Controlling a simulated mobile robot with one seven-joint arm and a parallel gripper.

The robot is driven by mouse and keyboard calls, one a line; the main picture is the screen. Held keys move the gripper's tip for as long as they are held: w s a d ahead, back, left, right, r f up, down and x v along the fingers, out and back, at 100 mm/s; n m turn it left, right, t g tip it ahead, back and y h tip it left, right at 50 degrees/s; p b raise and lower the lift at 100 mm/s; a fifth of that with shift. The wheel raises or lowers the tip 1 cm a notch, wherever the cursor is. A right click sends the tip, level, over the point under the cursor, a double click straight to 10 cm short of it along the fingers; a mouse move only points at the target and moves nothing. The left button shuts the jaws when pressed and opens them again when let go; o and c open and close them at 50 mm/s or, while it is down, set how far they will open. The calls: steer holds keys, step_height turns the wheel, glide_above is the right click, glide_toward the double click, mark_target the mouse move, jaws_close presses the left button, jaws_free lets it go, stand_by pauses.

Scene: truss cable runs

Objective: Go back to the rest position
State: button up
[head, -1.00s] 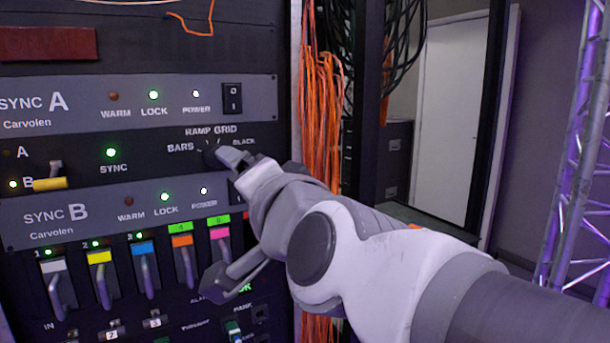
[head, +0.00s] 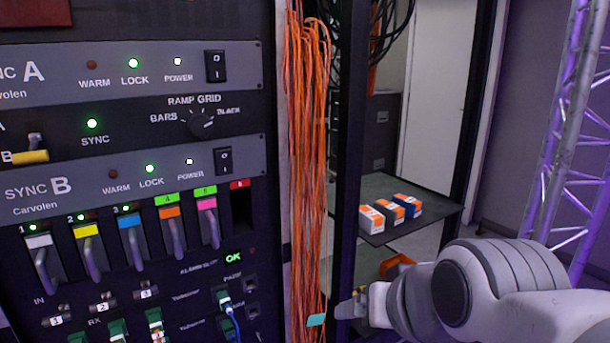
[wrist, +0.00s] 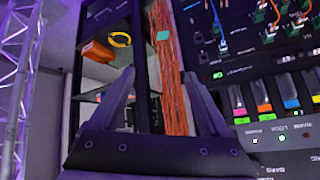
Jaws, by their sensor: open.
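My gripper (head: 345,306) is at the lower right of the head view, in front of the dark rack post and just right of the orange cable bundle (head: 308,150). In the wrist view my gripper (wrist: 153,85) shows two fingers spread apart with nothing between them. The cable bundle is behind the fingers there. The ramp grid knob (head: 202,122) on the rack panel is fully visible and well apart from my gripper.
The rack panel (head: 230,190) with switches, lit lamps and plugged cables fills the left. A shelf (head: 440,222) with several small boxes (head: 390,208) stands behind the post. A metal truss (head: 570,130) rises at the right.

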steer(key=s+d+f+g+h+p, duration=0.2)
steer(key=s+d+f+g, duration=0.1)
steer(key=s+d, duration=0.3)
step_height(320, 180, up, 14)
steer(key=p, duration=1.3)
steer(key=shift+w+a+n, duration=0.3)
steer(key=shift+w, duration=0.05)
steer(key=shift+f, duration=0.15)
steer(key=c, duration=0.5)
steer(key=shift+a, duration=0.2)
